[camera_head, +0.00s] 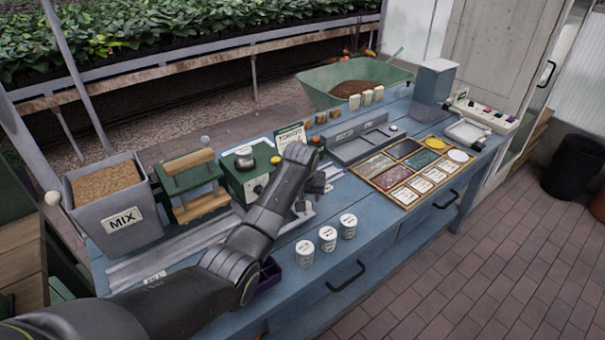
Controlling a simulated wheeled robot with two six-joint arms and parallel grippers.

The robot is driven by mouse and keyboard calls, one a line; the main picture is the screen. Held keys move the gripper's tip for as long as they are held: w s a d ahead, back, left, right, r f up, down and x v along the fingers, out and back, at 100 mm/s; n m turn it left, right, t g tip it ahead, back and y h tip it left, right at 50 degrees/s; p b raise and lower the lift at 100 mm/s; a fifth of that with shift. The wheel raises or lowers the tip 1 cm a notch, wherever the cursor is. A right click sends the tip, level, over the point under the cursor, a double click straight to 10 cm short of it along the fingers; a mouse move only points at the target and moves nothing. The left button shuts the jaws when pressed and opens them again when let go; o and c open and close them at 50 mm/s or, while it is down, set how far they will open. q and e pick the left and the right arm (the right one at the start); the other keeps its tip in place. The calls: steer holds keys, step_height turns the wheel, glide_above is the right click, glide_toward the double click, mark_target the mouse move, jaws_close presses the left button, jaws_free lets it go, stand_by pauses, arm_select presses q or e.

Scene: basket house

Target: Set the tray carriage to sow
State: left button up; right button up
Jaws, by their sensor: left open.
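My left arm comes in from the lower left and crosses the blue bench. My left gripper (322,184) is open and hangs over the middle of the bench, to the right of the green box with a dial (243,176). A long grey metal track (165,258) runs along the bench under my arm. A label that seems to read FILL (154,277) is at its near left part. The arm hides much of the track, and I cannot pick out the tray carriage or a sow mark for certain. A dark purple compartmented tray (268,275) shows partly beside my forearm. My right gripper is out of view.
A grey MIX hopper (122,219) and a green frame with wooden rollers (190,184) stand at the left. Several white labelled tins (327,238) stand at the front edge. A wooden compartment box (412,170) lies to the right. A green barrow (325,88) stands behind.

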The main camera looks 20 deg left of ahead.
arm_select(q)
steer(key=b+v, duration=0.1)
steer(key=v, duration=1)
steer(key=shift+r, duration=0.35)
steer(key=shift+s+f, duration=0.1)
steer(key=shift+s, duration=0.1)
